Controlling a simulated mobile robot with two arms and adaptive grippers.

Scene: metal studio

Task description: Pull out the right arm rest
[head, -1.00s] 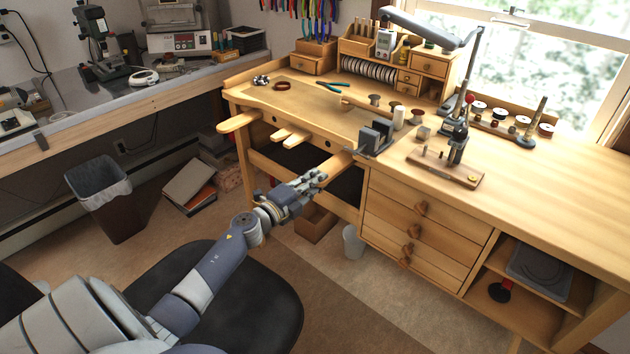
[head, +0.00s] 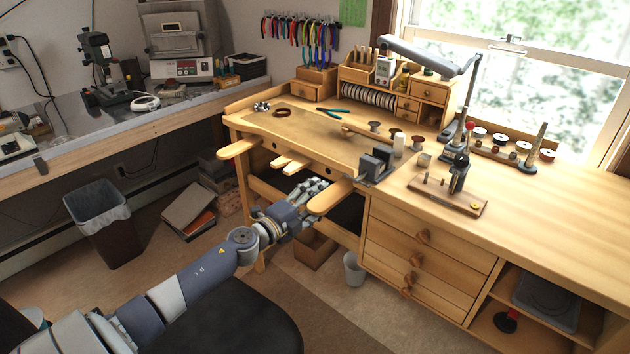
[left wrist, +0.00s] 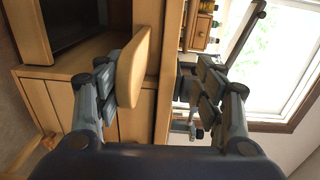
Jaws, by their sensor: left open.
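The right arm rest (head: 332,196) is a pale wooden paddle sticking out from the bench front, left of the drawers. My left gripper (head: 314,187) is open at its left side, partly hidden behind it in the head view. In the left wrist view the arm rest (left wrist: 133,68) lies between the spread fingers of my left gripper (left wrist: 155,88), close to the left finger. A wider gap separates it from the right finger. I cannot tell whether the left finger touches it. My right gripper is out of view.
The left arm rest (head: 238,148) and a bench pin (head: 290,161) also stick out of the workbench (head: 560,225). A black seat (head: 235,325) is below my arm. A wooden box (head: 314,250) and a pale bin (head: 354,268) stand under the bench.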

